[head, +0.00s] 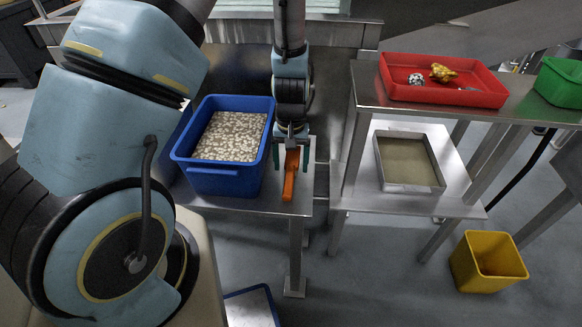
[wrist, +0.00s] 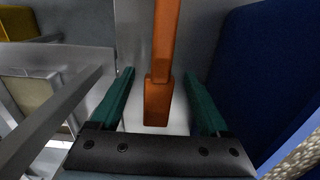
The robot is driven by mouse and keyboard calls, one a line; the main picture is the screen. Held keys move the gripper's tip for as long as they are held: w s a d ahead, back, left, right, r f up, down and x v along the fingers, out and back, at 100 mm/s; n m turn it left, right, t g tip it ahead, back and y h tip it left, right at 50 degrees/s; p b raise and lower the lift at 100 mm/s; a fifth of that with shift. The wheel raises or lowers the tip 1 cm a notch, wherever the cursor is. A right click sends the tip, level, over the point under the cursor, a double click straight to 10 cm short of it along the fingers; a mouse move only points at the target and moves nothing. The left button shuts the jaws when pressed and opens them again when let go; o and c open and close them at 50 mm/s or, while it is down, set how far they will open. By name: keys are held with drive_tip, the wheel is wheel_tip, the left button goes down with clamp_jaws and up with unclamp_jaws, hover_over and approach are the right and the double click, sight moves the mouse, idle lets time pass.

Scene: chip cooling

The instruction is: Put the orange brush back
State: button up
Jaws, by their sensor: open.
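The orange brush (head: 290,175) lies on the metal table just right of the blue bin. My gripper (head: 291,160) points down over it, with its green fingers spread. In the wrist view the brush (wrist: 158,95) runs lengthwise between the two fingers of my gripper (wrist: 160,100), with a gap on each side. The fingers are open and do not appear to touch it. Part of the brush is hidden under the gripper in the head view, and its far end is cut off in the wrist view.
The blue bin (head: 222,186) full of pale pieces stands close left of the gripper. At right, a metal stand holds a red tray (head: 445,97) and a green bin (head: 560,82) above, and a shallow grey tray (head: 408,188) below. A yellow bin (head: 485,272) is on the floor.

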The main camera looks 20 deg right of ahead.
sight(291, 165)
wheel_tip(291, 165, up, 10)
idle(0.4)
drive_tip(key=shift+r, duration=0.1)
